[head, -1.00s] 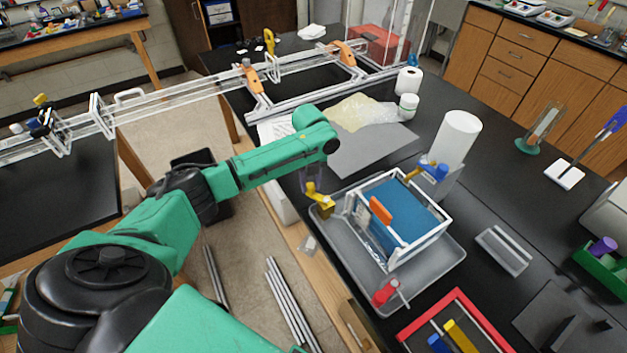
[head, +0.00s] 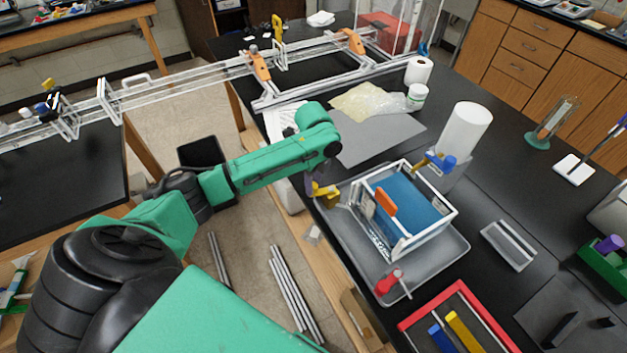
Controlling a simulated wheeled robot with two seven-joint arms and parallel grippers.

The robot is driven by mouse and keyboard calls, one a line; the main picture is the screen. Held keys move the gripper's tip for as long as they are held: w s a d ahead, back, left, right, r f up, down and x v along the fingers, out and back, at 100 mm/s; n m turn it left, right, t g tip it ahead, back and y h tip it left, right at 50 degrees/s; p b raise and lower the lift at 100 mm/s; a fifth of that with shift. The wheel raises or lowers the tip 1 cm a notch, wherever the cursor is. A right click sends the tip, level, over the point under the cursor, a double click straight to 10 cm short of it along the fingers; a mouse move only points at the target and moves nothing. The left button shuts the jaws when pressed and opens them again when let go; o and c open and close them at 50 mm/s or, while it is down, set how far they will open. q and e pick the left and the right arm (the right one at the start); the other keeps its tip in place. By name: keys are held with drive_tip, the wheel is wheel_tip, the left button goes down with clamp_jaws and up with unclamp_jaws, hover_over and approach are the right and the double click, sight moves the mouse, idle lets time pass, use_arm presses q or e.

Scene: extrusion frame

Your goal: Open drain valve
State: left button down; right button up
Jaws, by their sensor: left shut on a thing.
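A clear tank with a white frame (head: 443,226) holds blue liquid (head: 412,205) and stands on a grey tray (head: 447,254). A yellow valve (head: 330,197) sits low at the tank's left side, over the tray's edge. A valve with a blue handle (head: 447,163) is at the tank's far right corner, and a red valve (head: 388,282) is at the near side. My left gripper (head: 314,188) points down at the yellow valve and is shut on its handle. The fingertips are partly hidden, and the handle's exact angle is hard to tell. My right gripper is out of view.
An orange piece (head: 386,202) stands up at the tank's near side. A white cylinder (head: 466,132) stands behind the tank. A red-edged tray (head: 461,288) lies in front. The bench's left edge is close to the valve.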

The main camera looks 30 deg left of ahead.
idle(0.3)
use_arm(q)
drive_tip(key=c, duration=0.6)
unclamp_jaws()
drive_tip(key=shift+s, duration=0.1)
drive_tip(key=shift+o, duration=0.2)
drive_tip(key=shift+r, duration=0.1)
wheel_tip(320, 180, up, 7)
drive_tip(key=shift+r+b, duration=0.2)
drive_tip(key=shift+b, duration=0.85)
wheel_tip(320, 180, up, 7)
drive_tip(key=shift+p, duration=0.35)
